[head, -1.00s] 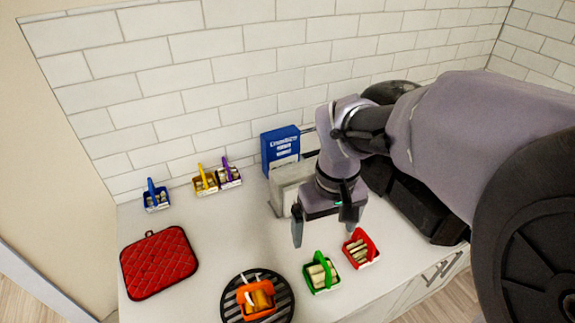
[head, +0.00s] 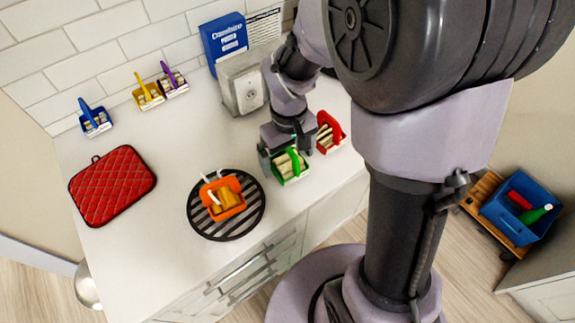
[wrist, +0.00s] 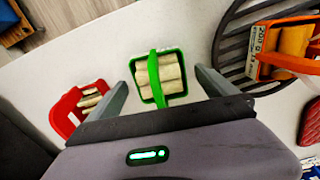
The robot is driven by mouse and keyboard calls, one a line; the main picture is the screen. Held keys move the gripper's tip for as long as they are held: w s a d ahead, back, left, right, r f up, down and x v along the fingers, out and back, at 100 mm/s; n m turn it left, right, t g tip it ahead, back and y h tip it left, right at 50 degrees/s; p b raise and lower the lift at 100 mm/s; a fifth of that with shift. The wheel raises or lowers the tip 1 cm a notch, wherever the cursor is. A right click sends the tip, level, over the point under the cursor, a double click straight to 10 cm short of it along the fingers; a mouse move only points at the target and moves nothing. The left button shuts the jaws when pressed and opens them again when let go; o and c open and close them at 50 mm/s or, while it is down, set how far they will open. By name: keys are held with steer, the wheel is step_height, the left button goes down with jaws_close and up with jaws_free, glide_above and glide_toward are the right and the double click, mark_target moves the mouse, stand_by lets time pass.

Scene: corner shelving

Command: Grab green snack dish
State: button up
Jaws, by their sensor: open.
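The green snack dish (head: 290,168) is a small square basket with a raised handle and pale snack sticks inside. It stands on the white counter between a red dish and a striped round plate. In the wrist view the green dish (wrist: 160,80) sits ahead of my gripper, between its two fingers. My gripper (wrist: 160,85) is open and empty, with one finger on each side of the dish. In the head view my gripper (head: 283,158) hangs over the dish and hides part of it. I cannot tell whether a finger touches it.
The red dish (head: 329,132) stands close to the green one. An orange dish (head: 226,199) sits on the round striped plate (head: 198,216). A red pot holder (head: 112,185) and blue, yellow and purple dishes lie left. The counter between is clear.

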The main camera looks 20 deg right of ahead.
steer(key=shift+r, duration=0.15)
steer(key=shift+c, duration=0.7)
steer(key=c, duration=1.8)
jaws_close()
steer(key=shift+r, duration=0.15)
